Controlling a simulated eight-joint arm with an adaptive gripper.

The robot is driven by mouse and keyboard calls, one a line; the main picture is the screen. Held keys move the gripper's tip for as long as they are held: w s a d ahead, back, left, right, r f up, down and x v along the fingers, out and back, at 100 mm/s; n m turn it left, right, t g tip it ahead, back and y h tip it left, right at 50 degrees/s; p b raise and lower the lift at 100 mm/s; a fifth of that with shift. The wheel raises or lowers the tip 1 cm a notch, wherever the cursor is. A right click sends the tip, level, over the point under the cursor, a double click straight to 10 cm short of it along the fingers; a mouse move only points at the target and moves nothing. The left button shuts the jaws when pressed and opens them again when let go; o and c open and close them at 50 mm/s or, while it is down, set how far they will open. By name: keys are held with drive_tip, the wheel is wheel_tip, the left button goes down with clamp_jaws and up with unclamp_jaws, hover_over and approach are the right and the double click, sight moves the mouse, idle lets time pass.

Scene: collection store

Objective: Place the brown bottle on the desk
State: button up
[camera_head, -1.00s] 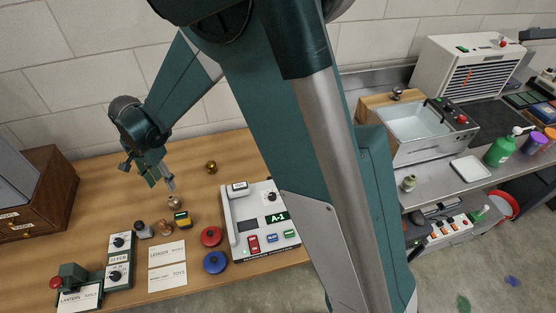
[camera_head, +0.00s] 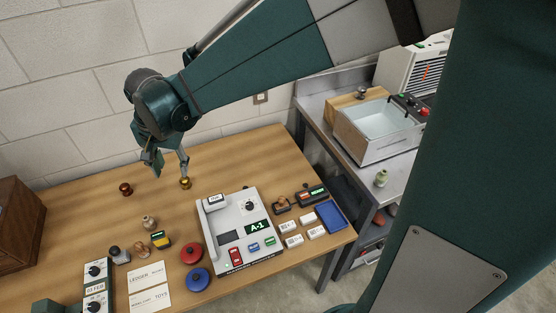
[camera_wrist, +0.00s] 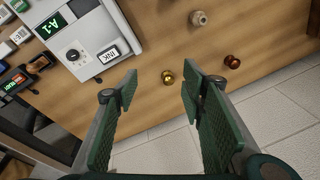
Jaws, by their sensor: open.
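A small dark reddish-brown bottle-like piece (camera_head: 126,189) stands on the wooden desk (camera_head: 240,160), left of my gripper (camera_head: 168,167). In the wrist view the brown piece (camera_wrist: 231,62) is outside my jaws, to the right. A similar brass-coloured piece (camera_head: 185,183) is on the desk just below my right fingertip. In the wrist view the brass piece (camera_wrist: 167,77) appears between the tips of my open, empty gripper (camera_wrist: 160,75). A beige piece (camera_head: 149,222) stands nearer the front. Labels are too small to tell.
A grey console (camera_head: 240,228) with a display is right of the pieces, with red (camera_head: 192,253) and blue (camera_head: 198,279) round lids beside it. A brown cabinet (camera_head: 15,225) stands at left. A metal bench with a sink box (camera_head: 378,130) is at right. The desk's back right is bare.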

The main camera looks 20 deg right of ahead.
drive_tip(key=s+d+r+n+t, duration=0.1)
drive_tip(key=s+d+r, duration=0.3)
drive_tip(key=d, duration=0.4)
drive_tip(key=s+d+r+n+t, duration=0.1)
drive_tip(key=s+d+r, duration=0.25)
drive_tip(key=d, duration=0.35)
drive_tip(key=s+d+n+t, duration=0.3)
drive_tip(key=s+d, duration=1)
drive_tip(key=shift+h, duration=0.4)
drive_tip(key=shift+d, duration=0.1)
